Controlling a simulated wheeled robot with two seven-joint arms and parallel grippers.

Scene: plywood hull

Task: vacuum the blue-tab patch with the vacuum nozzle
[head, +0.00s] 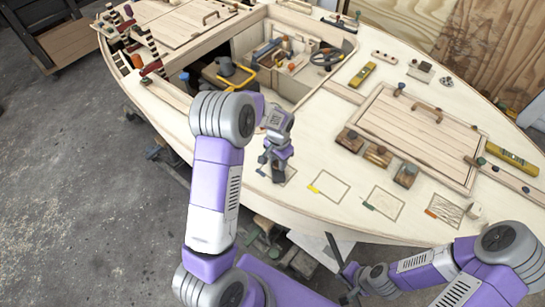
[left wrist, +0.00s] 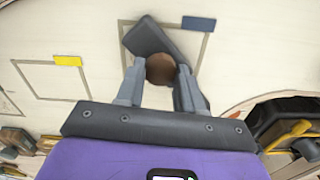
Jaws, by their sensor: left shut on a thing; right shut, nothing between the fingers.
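The blue-tab patch (left wrist: 202,62) is a thin-outlined square on the pale deck, with its blue tab (left wrist: 199,23) at the upper right in the left wrist view. My left gripper (left wrist: 160,80) is shut on the vacuum nozzle, a dark grey flat head (left wrist: 150,38) with a round brown top. The nozzle lies over the patch's upper left part, turned at an angle to its outline. I cannot tell if it touches the deck. In the head view my left gripper (head: 277,178) largely hides the patch. My right gripper (head: 346,286) is shut and empty, low beside the hull.
Yellow-tab (head: 329,187), green-tab (head: 384,203) and orange-tab (head: 444,211) patches lie to the right; the orange one has dark marks. Wooden blocks (head: 377,154) and a slatted hatch (head: 419,135) stand behind them. An open cockpit with tools (head: 290,60) lies beyond my left gripper.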

